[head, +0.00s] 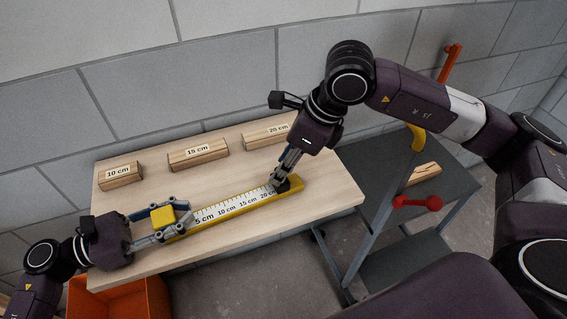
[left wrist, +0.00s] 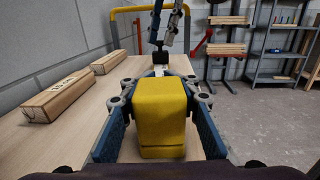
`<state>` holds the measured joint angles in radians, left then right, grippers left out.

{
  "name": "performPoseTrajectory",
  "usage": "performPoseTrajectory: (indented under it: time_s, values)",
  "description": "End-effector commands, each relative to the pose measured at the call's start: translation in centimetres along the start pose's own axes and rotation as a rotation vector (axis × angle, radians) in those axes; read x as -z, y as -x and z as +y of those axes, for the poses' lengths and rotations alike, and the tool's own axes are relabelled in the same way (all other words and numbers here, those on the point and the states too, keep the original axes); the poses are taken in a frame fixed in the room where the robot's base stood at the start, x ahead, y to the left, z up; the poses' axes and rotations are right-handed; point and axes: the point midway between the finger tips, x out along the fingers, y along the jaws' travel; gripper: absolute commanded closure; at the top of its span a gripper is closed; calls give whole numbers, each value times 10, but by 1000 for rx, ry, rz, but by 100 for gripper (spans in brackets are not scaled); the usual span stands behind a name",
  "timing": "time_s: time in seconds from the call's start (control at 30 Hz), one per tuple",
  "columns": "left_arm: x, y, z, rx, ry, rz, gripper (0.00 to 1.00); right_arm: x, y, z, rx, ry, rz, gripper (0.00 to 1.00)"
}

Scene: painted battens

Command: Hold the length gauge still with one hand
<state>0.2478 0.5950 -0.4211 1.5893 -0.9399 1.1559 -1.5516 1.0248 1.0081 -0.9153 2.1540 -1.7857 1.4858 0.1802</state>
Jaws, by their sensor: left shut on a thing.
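The length gauge (head: 235,207) is a yellow bar with a white scale marked 5 to 20 cm, lying along the front of the wooden table. My left gripper (head: 160,226) is shut on the yellow block (head: 162,216) at its left end. In the left wrist view the yellow block (left wrist: 161,118) sits between the finger pads. My right gripper (head: 277,181) points down at a small black piece (head: 291,184) near the gauge's right end. Whether its fingers are closed on that piece cannot be made out. The black piece also shows in the left wrist view (left wrist: 160,57).
Wooden blocks labelled 10 cm (head: 120,175), 15 cm (head: 198,153) and 20 cm (head: 265,134) stand along the table's back. An orange bin (head: 120,298) is below the front left edge. A grey cart (head: 375,190) with a wooden piece (head: 424,173) stands at the right.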

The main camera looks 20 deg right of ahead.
Motion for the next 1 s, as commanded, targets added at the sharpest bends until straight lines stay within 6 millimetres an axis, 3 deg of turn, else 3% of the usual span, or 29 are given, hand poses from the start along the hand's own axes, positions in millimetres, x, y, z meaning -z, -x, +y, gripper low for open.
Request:
performPoseTrajectory:
  time_s: [0.07,0.37,1.0]
  values:
    - [0,0,0,-1,0,1,100,0,0,0,0,0,0,66]
    - [0,0,0,-1,0,1,100,0,0,0,0,0,0,99]
    - [0,0,0,0,0,1,100,-11,-4,12,-1,1,-1,100]
